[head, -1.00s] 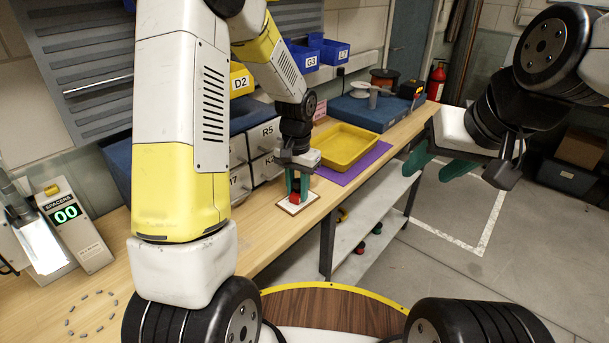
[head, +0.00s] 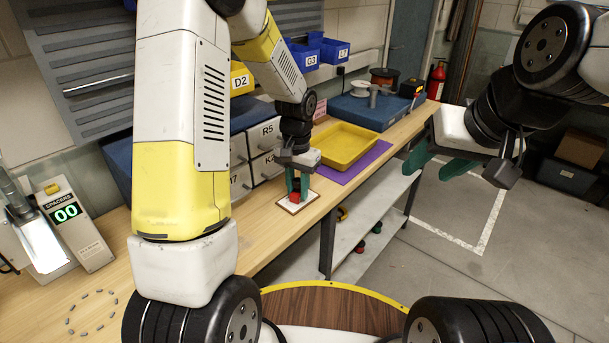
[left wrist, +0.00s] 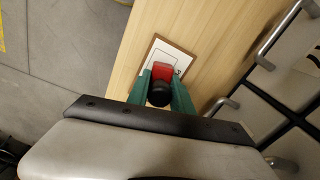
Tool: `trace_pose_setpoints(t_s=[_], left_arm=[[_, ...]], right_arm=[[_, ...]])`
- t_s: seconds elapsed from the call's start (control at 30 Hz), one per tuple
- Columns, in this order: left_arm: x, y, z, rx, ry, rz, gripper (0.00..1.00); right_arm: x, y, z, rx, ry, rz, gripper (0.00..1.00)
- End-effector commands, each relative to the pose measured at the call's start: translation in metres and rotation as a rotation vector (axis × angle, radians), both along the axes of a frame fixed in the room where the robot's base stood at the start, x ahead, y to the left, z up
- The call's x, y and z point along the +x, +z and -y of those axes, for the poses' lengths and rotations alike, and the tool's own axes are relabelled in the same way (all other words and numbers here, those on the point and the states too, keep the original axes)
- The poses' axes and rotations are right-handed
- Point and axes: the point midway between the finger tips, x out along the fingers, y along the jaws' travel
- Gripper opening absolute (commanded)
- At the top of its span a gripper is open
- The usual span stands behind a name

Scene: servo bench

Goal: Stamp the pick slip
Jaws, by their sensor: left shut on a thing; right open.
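The pick slip, a white card with a brown border, lies on the wooden bench near its front edge in the head view (head: 313,194) and the left wrist view (left wrist: 184,62). A red stamp (head: 294,197) with a black knob stands on or just over it; any gap is too small to tell. My left gripper (head: 298,182) points down with its green fingers shut on the stamp, which also shows in the left wrist view (left wrist: 162,71). The stamp and fingers hide part of the slip. My right gripper (head: 436,163) is open and empty, off the bench over the floor.
Drawers (head: 265,166) stand just behind the slip. A yellow tray (head: 341,148) on a purple mat (head: 370,158) lies farther along the bench. A spacer counter (head: 75,222) reading 00 and a ring of small spacers are at the left. A shelf is below the bench.

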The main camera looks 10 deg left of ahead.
Motion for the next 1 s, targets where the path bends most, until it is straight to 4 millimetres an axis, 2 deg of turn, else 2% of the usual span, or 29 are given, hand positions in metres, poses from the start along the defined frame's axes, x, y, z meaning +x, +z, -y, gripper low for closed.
trace_pose_setpoints(t_s=[0.17,1.0], left_arm=[[-0.001,0.004,0.0,0.0,0.0,-0.002,0.01],[0.0,0.068,0.0,-0.001,0.0,0.0,0.01]], right_arm=[[0.0,0.0,0.0,0.0,0.0,0.0,0.5],[0.0,0.0,0.0,0.0,0.0,0.0,0.5]])
